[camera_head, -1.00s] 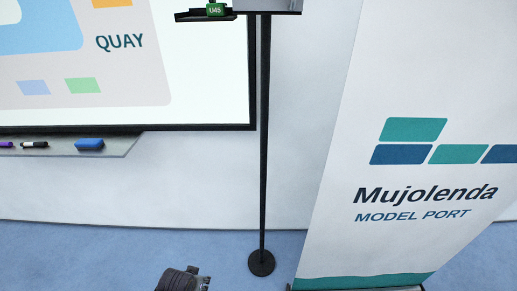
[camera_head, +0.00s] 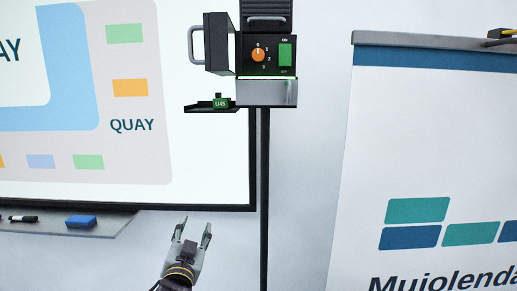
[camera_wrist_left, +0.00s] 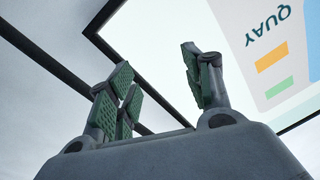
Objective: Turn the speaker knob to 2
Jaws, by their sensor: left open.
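The speaker knob (camera_head: 258,54) is orange and round, on the dark front panel of a box (camera_head: 266,68) on a black pole. Marks 0, 1, 2 and 3 run around its right side; the knob's exact setting is too small to tell. A green switch (camera_head: 285,53) sits right of it. My left gripper (camera_head: 193,232) is open and empty, pointing up, well below and left of the box. Its green-padded fingers also show spread in the left wrist view (camera_wrist_left: 160,85), where the knob is out of sight. My right gripper is not in view.
The box has an open grey door with a handle (camera_head: 216,44) on its left. A whiteboard (camera_head: 215,165) stands behind, with a pen tray (camera_head: 110,225). A banner (camera_head: 430,150) stands at right.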

